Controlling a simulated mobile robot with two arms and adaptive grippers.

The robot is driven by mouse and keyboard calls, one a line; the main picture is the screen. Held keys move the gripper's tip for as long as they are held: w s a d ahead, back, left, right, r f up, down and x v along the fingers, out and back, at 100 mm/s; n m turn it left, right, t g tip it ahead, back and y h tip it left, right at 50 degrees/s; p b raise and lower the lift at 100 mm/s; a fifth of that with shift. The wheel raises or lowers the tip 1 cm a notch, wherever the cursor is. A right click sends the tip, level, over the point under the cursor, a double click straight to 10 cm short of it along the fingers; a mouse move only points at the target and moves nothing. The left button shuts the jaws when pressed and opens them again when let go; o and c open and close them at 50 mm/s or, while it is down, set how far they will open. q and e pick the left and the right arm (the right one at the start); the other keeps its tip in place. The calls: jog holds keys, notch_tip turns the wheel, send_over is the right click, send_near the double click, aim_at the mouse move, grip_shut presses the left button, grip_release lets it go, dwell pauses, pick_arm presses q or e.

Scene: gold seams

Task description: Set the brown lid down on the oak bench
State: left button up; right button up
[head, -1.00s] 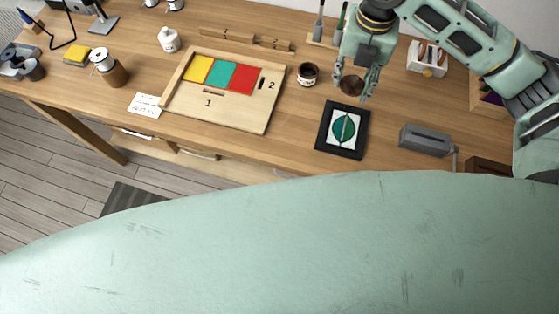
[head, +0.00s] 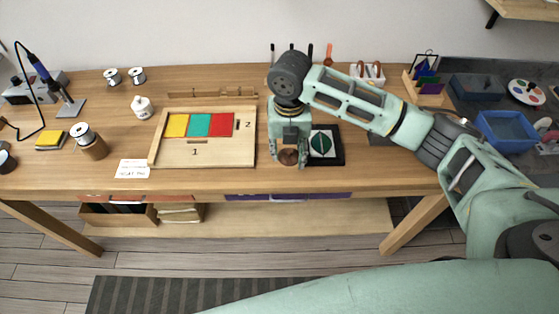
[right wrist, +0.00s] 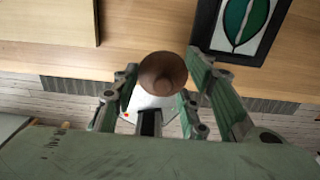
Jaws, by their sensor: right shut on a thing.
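The round brown lid (head: 289,156) is between the fingertips of my right gripper (head: 289,161), which is shut on it. The right wrist view shows the lid (right wrist: 162,73) between the two green fingers (right wrist: 162,92). The gripper points down over the front part of the oak bench (head: 380,178), between the tile board and the framed leaf picture. I cannot tell how large the gap under the lid is. The dark jar seen earlier is hidden now, probably behind my right gripper. My left gripper is not in view.
The wooden board (head: 205,157) with yellow, teal and red tiles lies left of the gripper. The black-framed leaf picture (head: 337,147) lies close on its right. The bench's front edge is near. Bare oak shows at the front right.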

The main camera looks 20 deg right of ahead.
aim_at(279, 171)
jog(key=shift+w+a+f, duration=0.15)
jog(key=shift+a+f, duration=0.1)
jog(key=shift+a, duration=0.25)
jog(key=shift+w+a+f, duration=0.1)
jog(key=shift+a+f, duration=0.15)
jog(key=shift+a, duration=0.25)
jog(key=shift+a+f, duration=0.1)
jog(key=shift+f, duration=0.2)
notch_tip(279, 171, down, 4)
jog(key=shift+r+p, duration=0.2)
jog(key=shift+p, duration=0.45)
jog(key=shift+f, duration=0.2)
jog(key=o, duration=1)
jog(key=shift+c, duration=0.2)
pick_arm(q)
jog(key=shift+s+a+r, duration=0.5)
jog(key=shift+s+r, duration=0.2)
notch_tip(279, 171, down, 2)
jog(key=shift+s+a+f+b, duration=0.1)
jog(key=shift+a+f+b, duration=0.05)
jog(key=shift+b, duration=1.05)
pick_arm(e)
notch_tip(279, 171, up, 12)
jog(key=shift+r, duration=0.2)
